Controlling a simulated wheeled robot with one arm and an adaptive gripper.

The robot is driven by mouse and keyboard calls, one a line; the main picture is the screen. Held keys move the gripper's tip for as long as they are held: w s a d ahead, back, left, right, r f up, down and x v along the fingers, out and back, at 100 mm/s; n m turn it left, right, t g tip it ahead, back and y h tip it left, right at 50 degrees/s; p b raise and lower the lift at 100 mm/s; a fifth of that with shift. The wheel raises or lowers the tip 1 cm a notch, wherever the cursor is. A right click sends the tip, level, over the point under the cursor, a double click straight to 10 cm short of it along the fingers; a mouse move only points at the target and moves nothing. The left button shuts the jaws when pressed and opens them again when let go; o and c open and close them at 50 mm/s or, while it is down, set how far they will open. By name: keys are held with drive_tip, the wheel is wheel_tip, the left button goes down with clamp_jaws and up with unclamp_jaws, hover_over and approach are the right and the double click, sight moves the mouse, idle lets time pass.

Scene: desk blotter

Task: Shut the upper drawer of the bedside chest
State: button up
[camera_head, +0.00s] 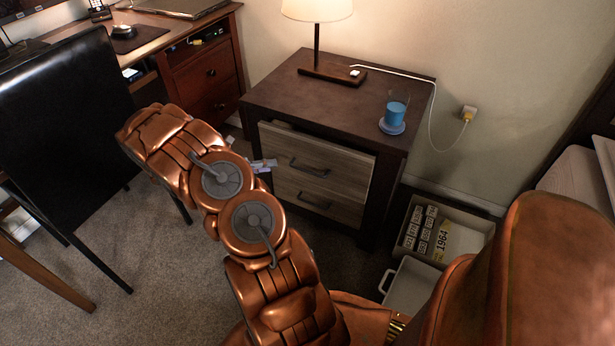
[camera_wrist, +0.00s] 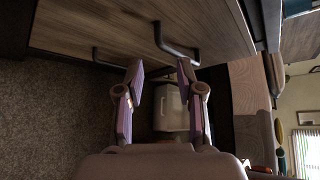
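The bedside chest (camera_head: 345,92) has a dark frame and two pale wood drawers with dark bar handles. The upper drawer (camera_head: 340,168) stands slightly out, with a dark gap above its front. The lower drawer (camera_head: 290,193) looks flush. In the wrist view the upper drawer's front (camera_wrist: 212,22) and handle (camera_wrist: 178,48) are at the top, just beyond the fingertips. My gripper (camera_wrist: 161,72) is open, its two fingers apart with nothing held between them. In the head view only bits of my gripper (camera_head: 263,166) show beside the chest's left edge; my arm hides the rest.
A lamp (camera_head: 318,50) and a blue cup (camera_head: 396,108) on a coaster stand on the chest. A storage box (camera_head: 465,241) and a white bin (camera_head: 408,290) sit on the floor at right. A black chair (camera_head: 60,120) and a desk (camera_head: 165,45) are at left.

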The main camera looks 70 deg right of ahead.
sight(308, 171)
drive_tip(key=shift+s+d+f+n+g+h+b, duration=0.35)
drive_tip(key=shift+s+d+f+g+b, duration=0.6)
drive_tip(key=shift+s, duration=1)
drive_tip(key=shift+s+d+f+n+g+h+b, duration=0.35)
drive_tip(key=shift+s+d+g+b, duration=0.45)
drive_tip(key=shift+s+d+g, duration=0.85)
drive_tip(key=shift+s+d+f+n+g+h+b, duration=0.35)
drive_tip(key=shift+s+d+f+g+b, duration=0.45)
drive_tip(key=shift+s, duration=1.45)
drive_tip(key=shift+a+r, duration=0.15)
clamp_jaws()
